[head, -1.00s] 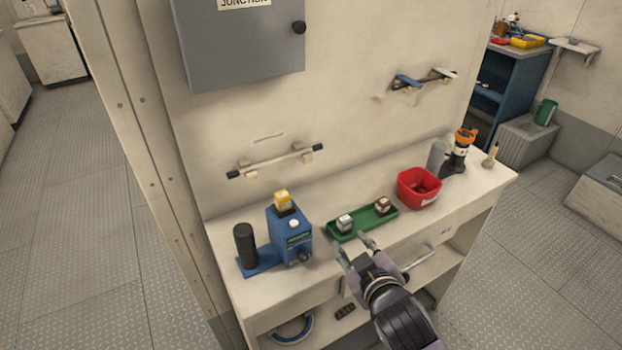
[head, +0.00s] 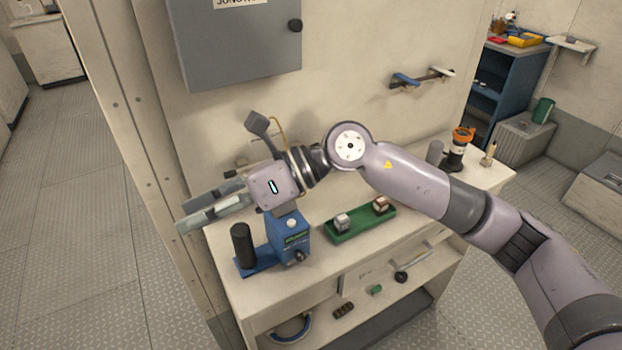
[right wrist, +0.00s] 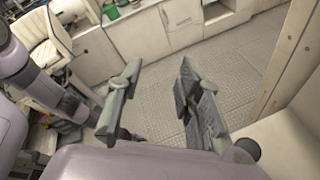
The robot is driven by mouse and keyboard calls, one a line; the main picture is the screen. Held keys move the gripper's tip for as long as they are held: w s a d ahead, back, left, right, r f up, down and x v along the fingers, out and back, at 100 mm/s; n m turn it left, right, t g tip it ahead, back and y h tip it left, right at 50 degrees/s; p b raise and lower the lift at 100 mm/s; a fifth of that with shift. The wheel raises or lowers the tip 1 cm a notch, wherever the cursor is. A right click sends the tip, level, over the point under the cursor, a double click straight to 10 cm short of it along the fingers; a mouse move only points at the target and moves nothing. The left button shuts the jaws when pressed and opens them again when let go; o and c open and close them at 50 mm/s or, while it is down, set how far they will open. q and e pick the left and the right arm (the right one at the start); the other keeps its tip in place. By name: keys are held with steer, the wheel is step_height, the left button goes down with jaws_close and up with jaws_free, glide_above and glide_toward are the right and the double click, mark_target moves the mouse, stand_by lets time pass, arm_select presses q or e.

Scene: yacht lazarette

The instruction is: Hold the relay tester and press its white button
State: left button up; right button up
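The relay tester (head: 288,240) is a blue box on a blue base at the left end of the bench. A black upright handle (head: 243,246) stands on its left, and a white button (head: 291,224) shows on its top. My right gripper (head: 188,214) is above and behind the tester, pointing left, with its fingers apart and empty. The fingers also show apart in the right wrist view (right wrist: 160,78). A dark round end (right wrist: 247,149), perhaps the handle's top, shows beside the right finger. The yellow block at the tester's back is hidden by my gripper. My left gripper is not in view.
A green tray (head: 361,226) with two small relay-like blocks lies right of the tester. A grey junction box (head: 236,45) hangs on the wall above. An orange-topped torch-like item (head: 458,150) stands at the bench's right end. My arm hides the red bin.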

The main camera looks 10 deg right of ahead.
arm_select(q)
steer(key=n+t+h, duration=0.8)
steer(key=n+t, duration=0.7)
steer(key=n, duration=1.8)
glide_toward(241, 259)
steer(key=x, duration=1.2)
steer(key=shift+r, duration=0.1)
arm_select(e)
steer(key=w+d+f+t+h, duration=0.1)
steer(key=w+d+h, duration=0.2)
steer(key=d, duration=0.2)
steer(key=w+d+f+t+h, duration=0.1)
steer(key=w+d+h, duration=0.1)
steer(key=d+h, duration=0.2)
steer(key=w+d+f+n+t+h, duration=0.1)
steer(key=w+d+h, duration=0.2)
steer(key=d, duration=0.5)
steer(key=shift+w+f, duration=0.3)
steer(key=shift+f, duration=0.1)
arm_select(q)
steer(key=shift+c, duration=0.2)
arm_select(e)
steer(key=shift+d, duration=0.1)
